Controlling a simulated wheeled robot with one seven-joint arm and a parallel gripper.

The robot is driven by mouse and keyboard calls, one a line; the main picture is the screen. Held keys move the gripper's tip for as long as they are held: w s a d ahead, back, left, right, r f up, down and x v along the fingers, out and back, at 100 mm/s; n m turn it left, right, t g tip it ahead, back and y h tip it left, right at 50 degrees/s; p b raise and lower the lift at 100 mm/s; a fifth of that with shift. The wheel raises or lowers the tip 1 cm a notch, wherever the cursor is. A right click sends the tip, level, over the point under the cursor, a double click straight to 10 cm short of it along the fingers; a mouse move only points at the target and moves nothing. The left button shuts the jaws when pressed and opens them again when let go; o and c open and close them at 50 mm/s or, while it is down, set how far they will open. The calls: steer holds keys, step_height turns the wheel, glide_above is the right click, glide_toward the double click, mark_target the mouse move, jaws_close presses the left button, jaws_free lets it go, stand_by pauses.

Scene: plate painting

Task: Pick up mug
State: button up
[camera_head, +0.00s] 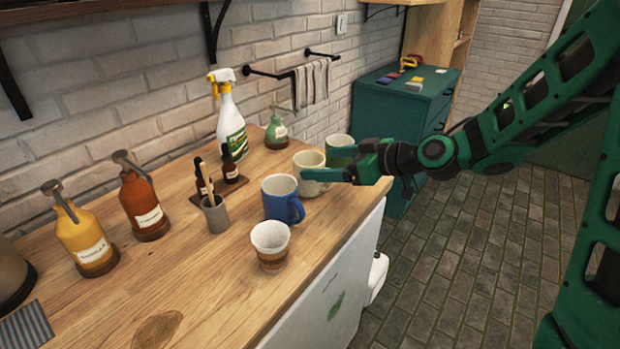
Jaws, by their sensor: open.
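One green finger crosses in front of the cream mug. I cannot tell whether the fingers touch a mug or enclose one.
A white and brown cup (270,247) stands in front on the wooden counter (205,290). Yellow (84,240) and orange (143,205) bottles are left. A teal cabinet (400,107) is beyond.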

mark_target(299, 163)
steer(key=x, duration=0.8)
steer(key=shift+w+a+f, duration=0.15)
steer(key=shift+a, duration=0.2)
steer(key=shift+c, duration=0.4)
steer(key=c, duration=1.3)
